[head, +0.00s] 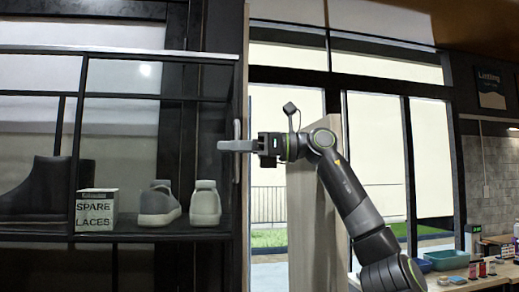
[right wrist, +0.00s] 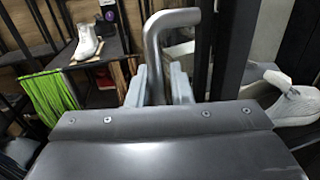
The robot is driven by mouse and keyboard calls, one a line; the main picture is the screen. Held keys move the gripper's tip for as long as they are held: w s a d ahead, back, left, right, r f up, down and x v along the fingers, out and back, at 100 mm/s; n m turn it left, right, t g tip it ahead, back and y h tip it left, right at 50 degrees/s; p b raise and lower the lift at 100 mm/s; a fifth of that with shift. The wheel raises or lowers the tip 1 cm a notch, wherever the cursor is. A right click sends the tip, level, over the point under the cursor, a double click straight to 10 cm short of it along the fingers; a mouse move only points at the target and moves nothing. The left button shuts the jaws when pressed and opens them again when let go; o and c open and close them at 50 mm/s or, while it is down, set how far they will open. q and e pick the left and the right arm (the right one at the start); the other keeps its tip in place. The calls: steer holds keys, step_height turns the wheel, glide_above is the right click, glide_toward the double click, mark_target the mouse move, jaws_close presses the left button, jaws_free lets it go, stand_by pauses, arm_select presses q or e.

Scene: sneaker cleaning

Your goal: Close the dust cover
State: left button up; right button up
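The dust cover (head: 238,80) is a dark upright frame at the right side of the shoe shelf, seen nearly edge-on in the head view. Its grey bar handle (head: 237,165) stands upright on it. The handle also shows in the right wrist view as a bent metal bar (right wrist: 156,45). My right gripper (head: 232,146) reaches in from the right at the handle. In the right wrist view its two pale fingers (right wrist: 159,88) are on either side of the bar, close against it. My left gripper is not in view.
Behind the frame, the shelf (head: 130,237) holds a "SPARE LACES" box (head: 97,210), a dark boot (head: 42,188) and two pale sneakers (head: 205,204). A pale upright panel (head: 305,215) stands behind my right arm. A counter with a teal bin (head: 446,260) is at the far right.

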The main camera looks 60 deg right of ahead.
steer(key=b+v, duration=0.2)
steer(key=v, duration=1.5)
